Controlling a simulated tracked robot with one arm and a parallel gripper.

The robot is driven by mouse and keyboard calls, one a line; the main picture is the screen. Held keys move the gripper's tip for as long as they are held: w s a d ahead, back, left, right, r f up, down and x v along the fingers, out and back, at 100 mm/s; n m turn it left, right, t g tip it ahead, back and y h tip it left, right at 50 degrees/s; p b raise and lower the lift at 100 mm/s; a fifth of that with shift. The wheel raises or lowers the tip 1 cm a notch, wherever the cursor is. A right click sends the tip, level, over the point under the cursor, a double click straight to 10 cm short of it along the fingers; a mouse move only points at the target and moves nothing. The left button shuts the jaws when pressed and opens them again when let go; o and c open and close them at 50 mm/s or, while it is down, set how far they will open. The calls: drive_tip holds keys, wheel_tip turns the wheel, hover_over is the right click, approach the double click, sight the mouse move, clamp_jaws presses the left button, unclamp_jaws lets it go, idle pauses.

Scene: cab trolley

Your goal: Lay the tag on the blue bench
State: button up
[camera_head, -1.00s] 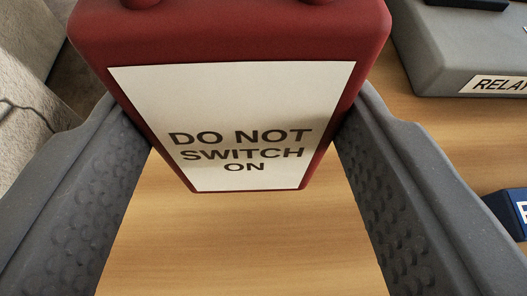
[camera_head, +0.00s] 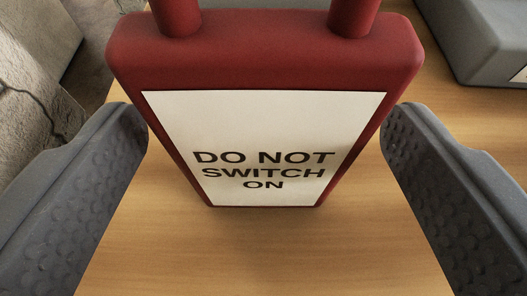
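The tag is a red block (camera_head: 265,65) with a white label reading "DO NOT SWITCH ON". Two red posts rise from its top edge. It stands upright, leaning a little, over a wooden surface (camera_head: 270,260), its lower end seeming to rest there. My gripper (camera_head: 262,130) is open. Its two grey fingers are on the left and right of the tag, the left close to its edge and the right at its edge or just apart. No blue bench shows in view.
A grey box (camera_head: 475,45) stands at the upper right on the wooden surface. Pale grey blocks and a dark cable (camera_head: 35,95) lie at the left beyond the surface's edge. The wood in front of the tag is clear.

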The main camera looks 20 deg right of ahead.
drive_tip(key=shift+r, duration=0.1)
drive_tip(key=shift+b+v, duration=1.15)
drive_tip(key=shift+v, duration=0.1)
drive_tip(key=b+v, duration=0.2)
drive_tip(key=v, duration=0.7)
drive_tip(key=shift+s, duration=0.25)
drive_tip(key=shift+r, duration=0.1)
drive_tip(key=s+a+r+t, duration=0.1)
drive_tip(key=s+a+r, duration=0.2)
drive_tip(key=s+r, duration=0.35)
drive_tip(key=s+a+r, duration=0.3)
drive_tip(key=a+r, duration=0.1)
drive_tip(key=r, duration=0.5)
drive_tip(key=s+a+r+n+t+y, duration=0.1)
drive_tip(key=s+a+r+n+y, duration=0.2)
drive_tip(key=s+a+r, duration=0.9)
drive_tip(key=s+a, duration=0.1)
drive_tip(key=s, duration=0.2)
drive_tip(key=shift+r+y, duration=0.15)
drive_tip(key=shift+y, duration=0.25)
